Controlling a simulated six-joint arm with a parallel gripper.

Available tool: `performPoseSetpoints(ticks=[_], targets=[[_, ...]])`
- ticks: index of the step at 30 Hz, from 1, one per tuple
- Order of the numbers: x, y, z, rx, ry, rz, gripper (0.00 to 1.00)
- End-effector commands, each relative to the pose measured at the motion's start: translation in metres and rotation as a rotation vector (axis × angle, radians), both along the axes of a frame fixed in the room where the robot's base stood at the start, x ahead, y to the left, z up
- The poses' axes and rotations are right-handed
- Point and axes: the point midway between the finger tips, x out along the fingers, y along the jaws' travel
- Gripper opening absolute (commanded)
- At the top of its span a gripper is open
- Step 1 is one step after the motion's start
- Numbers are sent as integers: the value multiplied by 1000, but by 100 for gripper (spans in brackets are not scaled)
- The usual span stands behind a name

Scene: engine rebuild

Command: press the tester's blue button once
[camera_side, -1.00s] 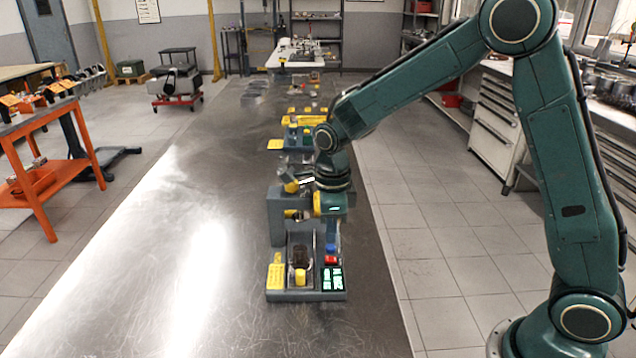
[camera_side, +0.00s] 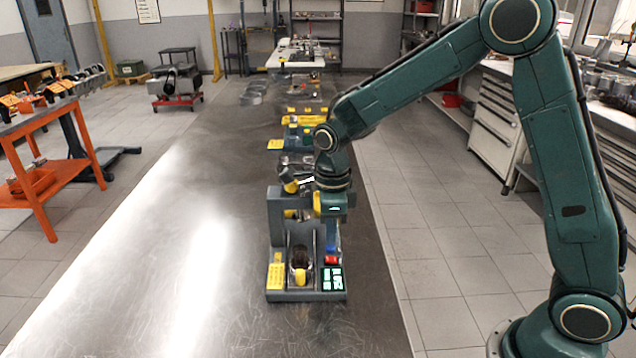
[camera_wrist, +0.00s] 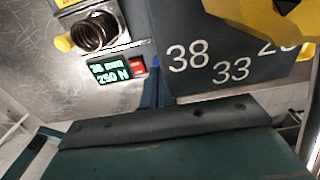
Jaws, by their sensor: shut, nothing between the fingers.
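The grey spring tester (camera_side: 276,215) stands on the metal bench in the side view. Its blue button (camera_side: 331,249) is behind the red button (camera_side: 331,260) and the lit display (camera_side: 332,279). My gripper (camera_side: 332,236) points down over the blue button, shut and empty; its fingertips are small and partly hidden. In the wrist view, the blue button (camera_wrist: 155,61) shows as a small sliver right of the red button (camera_wrist: 138,65). The dark fingers (camera_wrist: 153,92) reach close to it; I cannot tell whether they touch. The display (camera_wrist: 108,71) reads 38 mm and 250 N.
A coil spring (camera_wrist: 95,32) sits in the tester, with a yellow knob (camera_wrist: 63,43) beside it. A yellow plate (camera_side: 276,276) is at the tester's left front. Other fixtures (camera_side: 303,118) stand farther back. The bench left of the tester is bare.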

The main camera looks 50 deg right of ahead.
Motion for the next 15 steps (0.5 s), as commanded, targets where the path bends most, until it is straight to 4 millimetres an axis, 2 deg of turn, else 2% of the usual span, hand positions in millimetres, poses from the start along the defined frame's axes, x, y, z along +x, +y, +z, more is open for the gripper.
performPoseSetpoints(ticks=[15], targets=[[0,0,-13,-1,4,0,0]])
